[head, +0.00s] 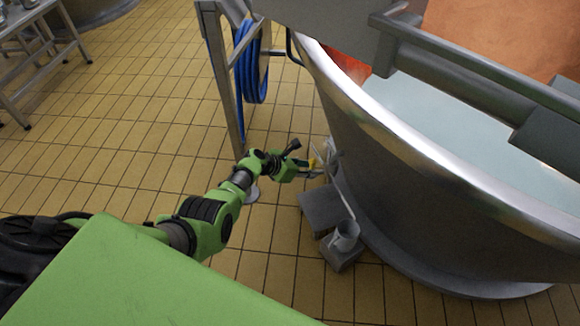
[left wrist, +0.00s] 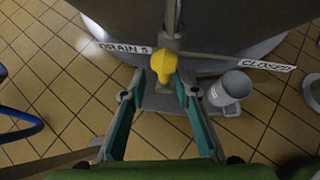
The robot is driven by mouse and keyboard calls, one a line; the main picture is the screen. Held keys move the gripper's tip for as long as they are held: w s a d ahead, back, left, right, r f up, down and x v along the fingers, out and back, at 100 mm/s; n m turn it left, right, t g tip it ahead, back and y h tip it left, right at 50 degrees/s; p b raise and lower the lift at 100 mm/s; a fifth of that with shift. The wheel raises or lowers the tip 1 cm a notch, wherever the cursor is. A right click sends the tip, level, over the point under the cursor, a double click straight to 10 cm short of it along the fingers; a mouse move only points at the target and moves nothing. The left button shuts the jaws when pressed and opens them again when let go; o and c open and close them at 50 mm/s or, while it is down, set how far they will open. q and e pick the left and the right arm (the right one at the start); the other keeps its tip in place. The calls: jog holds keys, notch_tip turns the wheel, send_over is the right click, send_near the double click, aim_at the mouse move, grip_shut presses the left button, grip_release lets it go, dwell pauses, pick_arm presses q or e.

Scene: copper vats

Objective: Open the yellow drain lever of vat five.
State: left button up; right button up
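The yellow drain lever (left wrist: 163,64) shows in the left wrist view, low on the outside of the copper vat (left wrist: 215,22). A white label reading "DRAIN 5" (left wrist: 124,47) lies to its left, and a "CLOSED" label (left wrist: 264,64) to its right. My left gripper (left wrist: 158,84) is open, its two fingers on either side of the lever's yellow end, with a gap visible on the left. My right gripper is not in view.
A grey metal jug (head: 345,236) stands on a grey block by the vat's foot. A metal frame post (head: 222,85) with a coiled blue hose (head: 251,65) rises behind my left arm. A metal table (head: 38,55) stands far left. The tiled floor between is clear.

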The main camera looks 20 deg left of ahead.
pick_arm(q)
jog(key=v, duration=1)
jog(key=shift+r, duration=0.2)
jog(key=shift+s+d, duration=0.1)
jog(key=shift+s, duration=0.05)
